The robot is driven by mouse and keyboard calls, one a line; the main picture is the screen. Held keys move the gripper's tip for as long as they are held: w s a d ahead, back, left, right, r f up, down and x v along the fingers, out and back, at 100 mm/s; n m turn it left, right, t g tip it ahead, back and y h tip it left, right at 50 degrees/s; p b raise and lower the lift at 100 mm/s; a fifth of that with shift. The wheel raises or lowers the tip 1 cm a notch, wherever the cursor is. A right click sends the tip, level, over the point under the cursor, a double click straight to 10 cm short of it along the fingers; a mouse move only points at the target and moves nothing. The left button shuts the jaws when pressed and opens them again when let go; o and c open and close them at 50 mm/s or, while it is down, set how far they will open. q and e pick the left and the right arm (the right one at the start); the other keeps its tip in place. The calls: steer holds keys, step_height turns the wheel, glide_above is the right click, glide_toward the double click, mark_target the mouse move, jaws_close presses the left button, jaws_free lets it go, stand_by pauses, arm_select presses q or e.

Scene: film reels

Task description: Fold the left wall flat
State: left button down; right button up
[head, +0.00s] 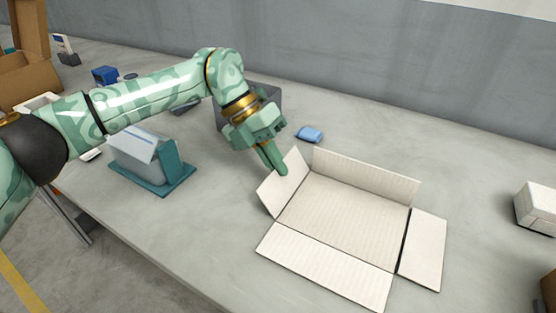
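An open white cardboard box with a ribbed floor (345,215) lies on the grey table. Its left wall (277,195) stands up and leans outward. Its far wall (365,176) also stands up, tilted back. The front wall (325,267) and right wall (424,250) lie flat or nearly flat on the table. My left gripper (280,169) points down at the left wall; its green fingers are together and their tips overlap the wall's inner side near its upper edge. I cannot tell whether they touch it. My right gripper is out of view.
A small blue object (310,134) lies just behind the box. A grey bin (262,98) stands behind my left gripper. A pale box in a teal holder (168,168) is at the left. A white box (537,207) is at the right edge.

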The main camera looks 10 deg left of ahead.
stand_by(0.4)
arm_select(q)
steer(key=c, duration=1.6)
jaws_free()
steer(key=shift+c, duration=0.2)
steer(key=p+v, duration=0.3)
steer(key=v, duration=1.3)
steer(key=shift+a, duration=0.25)
steer(key=shift+w, duration=0.15)
